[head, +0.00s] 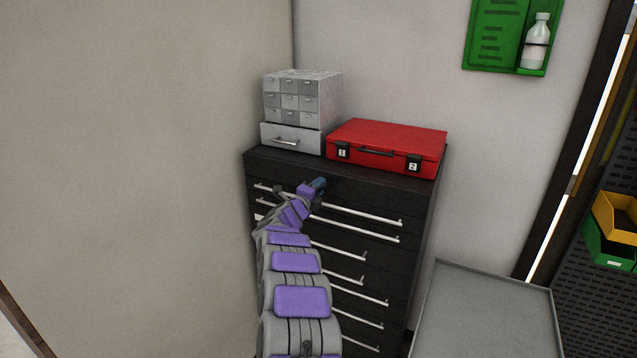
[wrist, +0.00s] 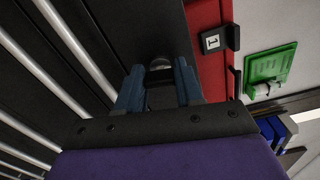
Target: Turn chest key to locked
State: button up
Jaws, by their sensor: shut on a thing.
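The black tool chest (head: 385,270) stands in the corner with several silver-handled drawers. My gripper (head: 320,183) is at the chest's upper front, just below its top edge. In the wrist view, the blue fingers of my gripper (wrist: 160,85) point at the dark chest front. A small grey rounded piece, apparently the key (wrist: 160,64), shows at the fingertips; my gripper is shut on it. The key's turn angle cannot be made out. In the head view the key and lock are hidden behind my gripper.
A red case (head: 390,137) with labels 1 and 2 and a grey small-drawer cabinet (head: 292,100) stand on the chest. A grey tray-like surface (head: 485,310) lies at right. A wall (head: 130,170) is close on the left. A green holder (head: 495,35) hangs on the back wall.

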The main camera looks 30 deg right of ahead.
jog(key=shift+w+a+f+n+p, duration=0.1)
jog(key=shift+a+f+n+p, duration=0.1)
jog(key=shift+n+p, duration=0.7)
jog(key=o, duration=0.7)
jog(key=shift+f, duration=0.1)
jog(key=o, duration=0.3)
jog(key=shift+w+a, duration=0.1)
jog(key=shift+w, duration=0.05)
jog(key=shift+o, duration=0.2)
jog(key=shift+s+a+r, duration=0.1)
jog(key=shift+s+r, duration=0.1)
jog(key=b+v, duration=0.1)
jog(key=v, duration=1.6)
jog(key=shift+a+f, duration=0.1)
jog(key=shift+f, duration=0.05)
